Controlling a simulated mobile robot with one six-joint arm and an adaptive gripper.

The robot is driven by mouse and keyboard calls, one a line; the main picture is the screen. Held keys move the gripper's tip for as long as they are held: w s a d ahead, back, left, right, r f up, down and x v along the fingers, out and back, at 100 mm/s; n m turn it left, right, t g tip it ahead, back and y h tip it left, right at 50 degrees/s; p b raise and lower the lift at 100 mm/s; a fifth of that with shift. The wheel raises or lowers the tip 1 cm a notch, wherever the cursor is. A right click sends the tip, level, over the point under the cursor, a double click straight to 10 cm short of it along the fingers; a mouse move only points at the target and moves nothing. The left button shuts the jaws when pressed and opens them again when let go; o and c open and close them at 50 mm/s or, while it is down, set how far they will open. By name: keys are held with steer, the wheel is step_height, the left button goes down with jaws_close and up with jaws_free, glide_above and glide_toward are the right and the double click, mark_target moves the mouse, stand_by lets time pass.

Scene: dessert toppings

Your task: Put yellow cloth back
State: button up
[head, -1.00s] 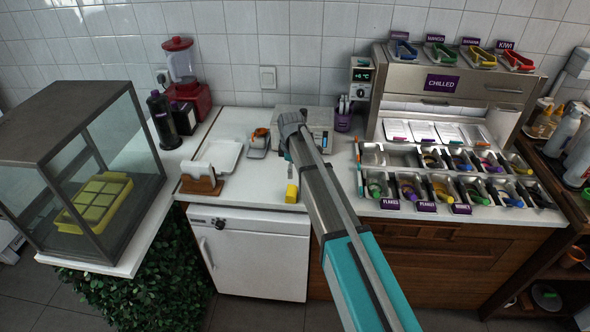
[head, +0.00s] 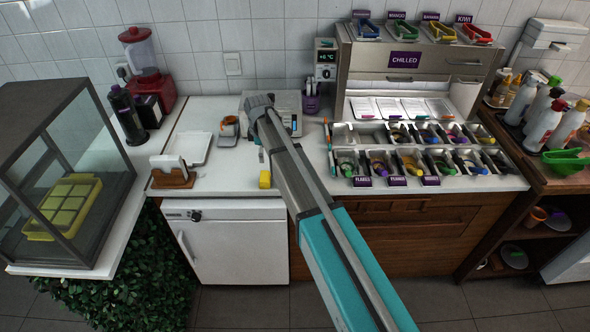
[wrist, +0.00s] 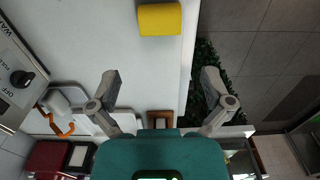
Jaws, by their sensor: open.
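The yellow cloth (head: 265,179) is a small folded or rolled block on the white counter, near its front edge and left of my arm. It also shows in the wrist view (wrist: 160,19), at the top centre, beyond my fingertips and apart from them. My gripper (wrist: 160,88) is open and empty, its two fingers spread over the counter and its front edge. In the head view my arm hides most of the gripper.
A wooden holder (head: 173,179) with white contents and a white tray (head: 195,149) stand left of the cloth. A scale-like appliance (head: 284,106) is behind. Topping bins (head: 400,160) fill the right. A glass case (head: 95,165) with a yellow tray (head: 62,206) stands left.

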steer(key=s+d+m, duration=1.7)
steer(key=s+d, duration=0.7)
steer(key=s, duration=0.2)
steer(key=shift+m, duration=0.3)
